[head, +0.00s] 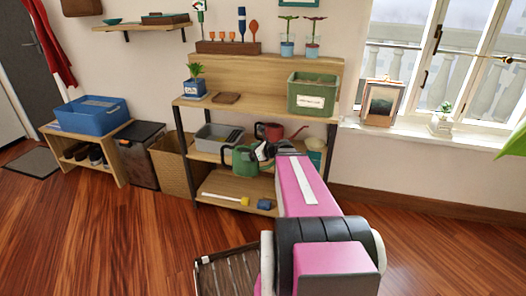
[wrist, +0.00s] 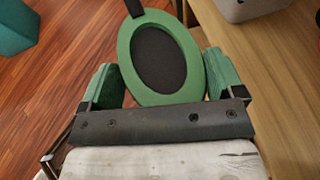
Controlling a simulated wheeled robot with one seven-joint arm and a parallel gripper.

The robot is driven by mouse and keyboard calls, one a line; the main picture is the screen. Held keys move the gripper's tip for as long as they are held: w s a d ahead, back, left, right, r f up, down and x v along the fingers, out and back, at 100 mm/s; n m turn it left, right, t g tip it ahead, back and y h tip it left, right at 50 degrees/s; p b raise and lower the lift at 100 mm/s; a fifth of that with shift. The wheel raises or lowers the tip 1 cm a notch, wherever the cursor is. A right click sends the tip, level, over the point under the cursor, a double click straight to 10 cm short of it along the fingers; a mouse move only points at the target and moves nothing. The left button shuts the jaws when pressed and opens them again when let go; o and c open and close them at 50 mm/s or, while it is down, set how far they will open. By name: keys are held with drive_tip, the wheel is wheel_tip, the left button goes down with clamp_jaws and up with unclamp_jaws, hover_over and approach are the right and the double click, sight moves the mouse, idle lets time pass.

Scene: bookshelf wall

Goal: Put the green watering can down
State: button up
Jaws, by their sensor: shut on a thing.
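The green watering can (head: 240,159) is at the front edge of the shelf unit's middle board, left of my gripper (head: 262,151). My gripper is shut on the can. In the wrist view, a green oval part of the can (wrist: 128,52) with a dark centre lies between the two sides of the gripper. Wooden floor shows to its left and a wooden board to its right. I cannot tell whether the can's base touches the board.
The shelf unit (head: 260,90) holds a grey bin (head: 218,137), a red watering can (head: 270,131) and a green box (head: 313,95). Yellow and blue items lie on its lowest board. A slatted crate (head: 225,272) stands on the floor in front.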

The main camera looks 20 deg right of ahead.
drive_tip(key=w+d+f+m+h, duration=0.1)
drive_tip(key=w+d+f, duration=0.3)
drive_tip(key=w+d, duration=1.1)
drive_tip(key=shift+w+d+t+h, duration=0.15)
drive_tip(key=shift+w+t+h, duration=0.2)
drive_tip(key=shift+w, duration=0.7)
drive_tip(key=shift+w+d+f, duration=0.15)
drive_tip(key=shift+f, duration=0.75)
drive_tip(key=shift+w+d+f, duration=0.1)
drive_tip(key=shift+w+f, duration=0.05)
drive_tip(key=shift+f, duration=0.8)
drive_tip(key=o, duration=1.6)
drive_tip(key=shift+f, duration=0.1)
